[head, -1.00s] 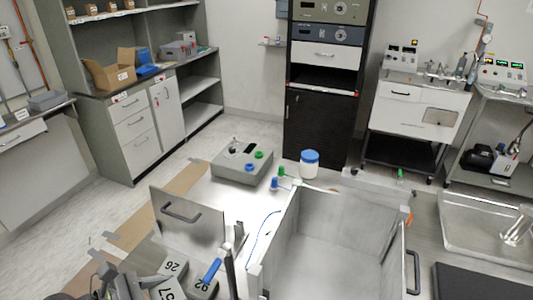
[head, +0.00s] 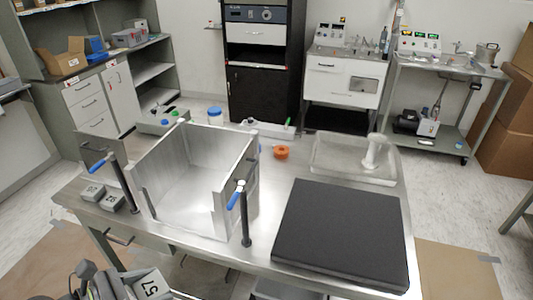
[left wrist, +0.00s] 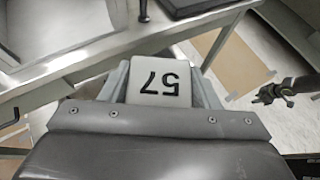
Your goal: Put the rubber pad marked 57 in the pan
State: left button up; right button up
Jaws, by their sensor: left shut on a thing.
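The grey rubber pad marked 57 (head: 149,286) is at the bottom left of the head view, in my left gripper (head: 122,286). In the left wrist view the pad (left wrist: 160,82) sits between the two fingers of the gripper (left wrist: 160,88), its number upside down. The gripper is shut on it, in front of the table's near edge. A shallow, shiny tray (head: 335,160), which looks like the pan, stands at the table's back right with a pale upright part in it. It is far from my left gripper.
An open metal box (head: 190,207) with blue-handled clamps stands on the table's left half. A thick black slab (head: 343,235) covers the front right, before the tray.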

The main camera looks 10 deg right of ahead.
aim_at(335, 158)
jog(key=k+l, duration=0.1)
jog(key=l, duration=0.4)
jog(key=k+l, duration=0.1)
jog(key=l, duration=0.45)
jog(key=k+l, duration=0.1)
jog(key=l, duration=0.95)
jog(key=i+l, duration=0.2)
jog(key=l, duration=0.15)
jog(key=i+l, duration=0.2)
jog(key=l, duration=0.15)
jog(key=i+l, duration=0.2)
jog(key=l, duration=0.2)
jog(key=i+l, duration=0.2)
jog(key=l, duration=0.15)
jog(key=i, duration=0.9)
